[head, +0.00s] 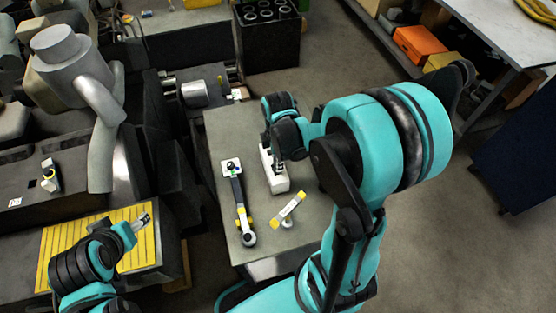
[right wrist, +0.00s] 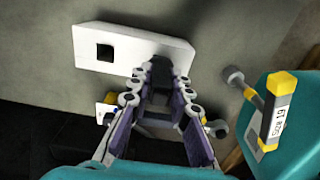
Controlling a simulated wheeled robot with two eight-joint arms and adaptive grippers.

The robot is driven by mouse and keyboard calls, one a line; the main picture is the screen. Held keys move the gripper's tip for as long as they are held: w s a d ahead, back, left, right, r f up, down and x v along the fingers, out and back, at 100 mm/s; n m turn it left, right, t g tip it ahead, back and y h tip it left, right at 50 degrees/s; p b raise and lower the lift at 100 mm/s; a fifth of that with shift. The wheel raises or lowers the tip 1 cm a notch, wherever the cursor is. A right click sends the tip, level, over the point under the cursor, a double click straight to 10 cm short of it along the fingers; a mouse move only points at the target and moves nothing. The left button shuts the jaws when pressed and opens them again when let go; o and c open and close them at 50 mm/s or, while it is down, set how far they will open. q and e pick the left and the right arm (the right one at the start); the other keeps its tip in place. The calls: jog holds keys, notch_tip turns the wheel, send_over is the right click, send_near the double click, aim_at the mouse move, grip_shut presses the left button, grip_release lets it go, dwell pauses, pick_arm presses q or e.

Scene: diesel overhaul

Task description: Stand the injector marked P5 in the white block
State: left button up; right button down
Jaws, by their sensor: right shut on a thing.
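The white block (head: 281,185) lies on the grey bench, its far part hidden behind my right gripper (head: 270,155). In the right wrist view the white block (right wrist: 130,45) shows a square hole near its left end. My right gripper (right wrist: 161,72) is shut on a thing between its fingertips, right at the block. It shows only as something dark; I cannot make out what it is. An injector with yellow ends (head: 289,208) lies on the bench near the block; its label (right wrist: 278,122) is too small to read surely. My left gripper (head: 140,223) is over the yellow slatted mat.
A torque wrench (head: 239,205) lies left of the block on the bench (head: 222,130). Another small yellow and white part (head: 49,176) is on the dark engine at left. A black rack (head: 268,40) with round holes stands behind. The bench has free room beyond the wrench.

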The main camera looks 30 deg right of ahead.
jog(key=shift+f+b, duration=0.7)
jog(key=shift+f, duration=0.2)
jog(key=c, duration=1.3)
grip_release()
jog(key=shift+r, duration=0.1)
notch_tip(320, 180, up, 12)
jog(key=shift+f, duration=0.1)
